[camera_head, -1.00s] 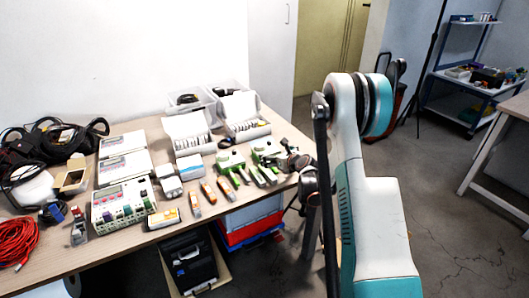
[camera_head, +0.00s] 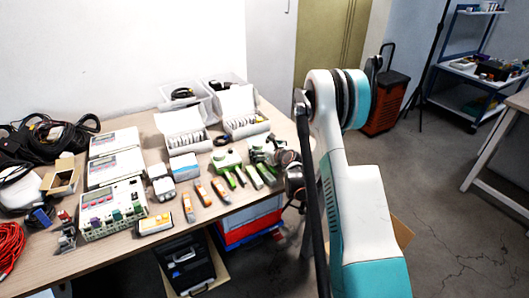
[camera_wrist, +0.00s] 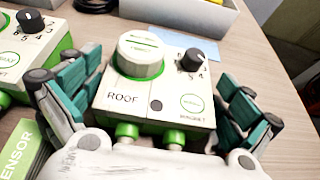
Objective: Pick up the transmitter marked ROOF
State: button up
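The transmitter marked ROOF (camera_wrist: 145,105) is a pale box with green trim, a large round white-and-green knob and a small black dial. It stands on the table between the teal fingers of my gripper (camera_wrist: 160,78) in the wrist view. The fingers are open, one on each side. A gap shows at the right finger; I cannot tell whether the left one touches. In the head view, my gripper (camera_head: 281,158) is over the right end of the table, partly hiding the right-hand green-and-white transmitter (camera_head: 258,146).
A second transmitter (camera_wrist: 22,52) stands close on the left, its label partly cut off. A green sensor (camera_wrist: 22,150) lies near it. A grey bin (camera_wrist: 180,14) is behind. Open white cases (camera_head: 184,140) and other devices crowd the table (camera_head: 110,262). Bare table shows right of ROOF.

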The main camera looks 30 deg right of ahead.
jog(key=c, duration=0.8)
